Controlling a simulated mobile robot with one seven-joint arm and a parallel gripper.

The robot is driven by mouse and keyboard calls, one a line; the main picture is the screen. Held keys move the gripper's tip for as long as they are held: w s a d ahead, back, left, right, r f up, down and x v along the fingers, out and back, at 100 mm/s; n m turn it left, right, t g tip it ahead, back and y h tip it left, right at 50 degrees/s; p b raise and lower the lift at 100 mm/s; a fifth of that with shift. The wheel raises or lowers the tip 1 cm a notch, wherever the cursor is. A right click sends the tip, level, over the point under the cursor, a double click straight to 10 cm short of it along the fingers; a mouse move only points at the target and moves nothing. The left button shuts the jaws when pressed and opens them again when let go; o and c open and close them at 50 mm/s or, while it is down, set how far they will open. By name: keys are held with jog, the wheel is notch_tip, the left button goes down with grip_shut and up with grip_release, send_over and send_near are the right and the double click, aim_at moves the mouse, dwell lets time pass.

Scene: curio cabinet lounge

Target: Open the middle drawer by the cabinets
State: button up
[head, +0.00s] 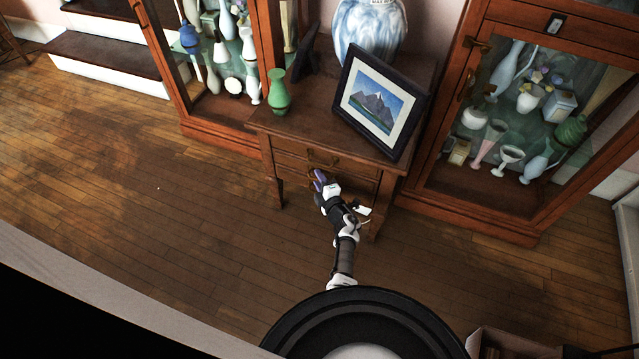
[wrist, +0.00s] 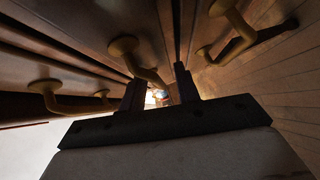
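The small wooden drawer stand (head: 292,128) sits between two glass-fronted cabinets, with its stacked drawer fronts facing me. A brass handle shows on its upper drawer (head: 322,163). My gripper (head: 319,182) is at the drawer fronts just below that handle and hides part of the middle drawer. In the wrist view my gripper (wrist: 159,78) has its two dark fingers apart. A curved brass handle (wrist: 140,62) lies at the fingertips, partly in the gap between them. I cannot tell whether the fingers touch it. The drawers look closed.
A framed mountain picture (head: 378,103), a green vase (head: 279,92) and a large blue-white vase (head: 369,30) stand on top of the stand. The right cabinet (head: 440,190) and left cabinet (head: 215,137) flank it closely. Open wooden floor (head: 150,220) lies to the left.

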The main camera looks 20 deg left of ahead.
grip_shut()
dwell(0.4)
